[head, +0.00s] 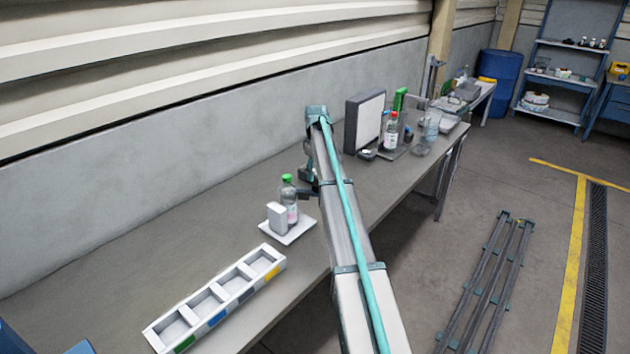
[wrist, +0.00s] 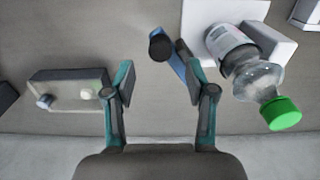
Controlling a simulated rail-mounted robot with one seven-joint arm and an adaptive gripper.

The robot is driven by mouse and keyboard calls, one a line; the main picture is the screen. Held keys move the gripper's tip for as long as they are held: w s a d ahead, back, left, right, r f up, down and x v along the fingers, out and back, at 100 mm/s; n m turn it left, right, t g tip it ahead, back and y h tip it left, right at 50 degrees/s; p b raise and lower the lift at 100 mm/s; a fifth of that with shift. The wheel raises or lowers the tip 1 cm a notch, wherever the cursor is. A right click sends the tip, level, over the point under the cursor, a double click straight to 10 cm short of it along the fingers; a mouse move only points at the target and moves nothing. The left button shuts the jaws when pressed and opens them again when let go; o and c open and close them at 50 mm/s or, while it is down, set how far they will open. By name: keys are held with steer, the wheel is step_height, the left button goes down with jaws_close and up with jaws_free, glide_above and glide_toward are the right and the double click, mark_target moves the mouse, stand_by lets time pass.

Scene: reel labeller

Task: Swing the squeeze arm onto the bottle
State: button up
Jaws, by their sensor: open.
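The bottle (head: 291,203), clear with a green cap and pale label, stands on a white base (head: 296,235) beside a white block (head: 276,217). In the wrist view the bottle (wrist: 258,75) lies right of my gripper (wrist: 163,84), outside its fingers. A blue bar (wrist: 183,66) with a black round end (wrist: 160,46), seemingly the squeeze arm, shows just beyond and between my fingertips. The right finger hides part of it, and I cannot tell whether they touch. A gap shows between the bar and the bottle. My gripper is open; in the head view it is small and partly hidden by my arm.
A white tray with several compartments (head: 250,262) lies left of the bottle on the grey bench. A dark upright panel (head: 365,122) and another bottle (head: 391,132) stand farther along. A grey box (wrist: 70,92) lies left in the wrist view.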

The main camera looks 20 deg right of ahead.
mark_target(316, 184)
steer(key=shift+f+p, duration=0.65)
steer(key=shift+f, duration=1.8)
jaws_close()
